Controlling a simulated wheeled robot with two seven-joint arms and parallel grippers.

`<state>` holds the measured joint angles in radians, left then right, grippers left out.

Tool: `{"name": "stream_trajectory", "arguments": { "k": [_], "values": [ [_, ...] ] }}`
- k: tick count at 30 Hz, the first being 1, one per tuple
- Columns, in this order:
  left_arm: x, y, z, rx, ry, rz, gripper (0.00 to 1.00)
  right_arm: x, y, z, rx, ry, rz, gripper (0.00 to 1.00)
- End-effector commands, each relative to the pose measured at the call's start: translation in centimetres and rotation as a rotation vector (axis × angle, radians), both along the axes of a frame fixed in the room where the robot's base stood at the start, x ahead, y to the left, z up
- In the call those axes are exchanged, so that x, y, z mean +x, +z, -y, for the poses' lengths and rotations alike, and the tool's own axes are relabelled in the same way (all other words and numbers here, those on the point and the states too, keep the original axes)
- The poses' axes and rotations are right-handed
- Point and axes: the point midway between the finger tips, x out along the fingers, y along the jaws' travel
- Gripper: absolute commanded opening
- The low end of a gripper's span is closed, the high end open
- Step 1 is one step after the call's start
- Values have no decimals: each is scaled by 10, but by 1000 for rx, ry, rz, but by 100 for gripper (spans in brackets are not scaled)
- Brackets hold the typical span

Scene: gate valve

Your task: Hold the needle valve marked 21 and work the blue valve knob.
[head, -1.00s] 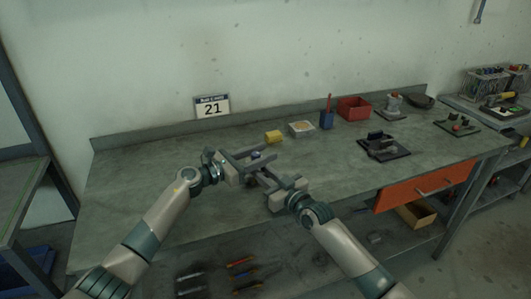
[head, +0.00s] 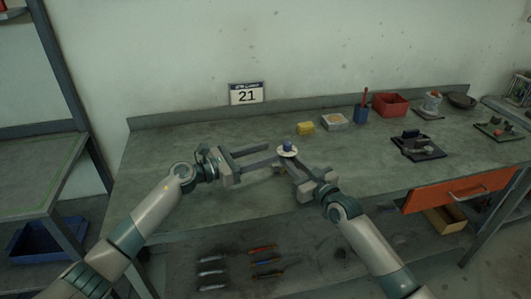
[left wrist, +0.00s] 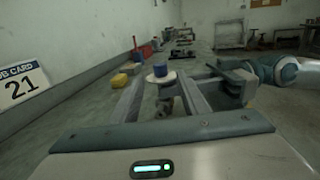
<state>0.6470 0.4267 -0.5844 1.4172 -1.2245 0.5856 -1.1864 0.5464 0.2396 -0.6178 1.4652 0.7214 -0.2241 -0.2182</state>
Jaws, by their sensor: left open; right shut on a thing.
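The needle valve (head: 287,153) has a blue knob (head: 288,146) above a pale round disc. It is held over the bench. My right gripper (head: 286,164) is shut on its body from the right. My left gripper (head: 273,154) is open, its fingertips just left of the knob and apart from it. In the left wrist view the blue knob (left wrist: 160,69) shows ahead, between and beyond the two fingertips, with the dark valve body (left wrist: 167,91) below it. A job card marked 21 (head: 247,94) stands at the bench's back edge. I cannot read any mark on the valve itself.
A blue pen cup (head: 361,114), a red bin (head: 390,104) and a dark fixture (head: 417,145) stand to the right. The left part is bare.

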Motion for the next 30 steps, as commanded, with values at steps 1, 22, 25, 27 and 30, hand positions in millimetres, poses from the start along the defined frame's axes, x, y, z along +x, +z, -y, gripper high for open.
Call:
{"name": "stream_trajectory", "arguments": {
  "k": [1,22,25,27,30],
  "values": [
    [0,0,0,0,0,0,41,0,0,0,0,0,0,0],
    [0,0,0,0,0,0,41,-5,-1,5,0,-1,0,41],
    [0,0,0,0,0,0,41,-13,-1,10,1,-1,-1,41],
    [0,0,0,0,0,0,41,-20,-1,15,0,0,0,41],
    [0,0,0,0,0,0,41,-32,-1,24,-1,-1,0,41]
  ]
}}
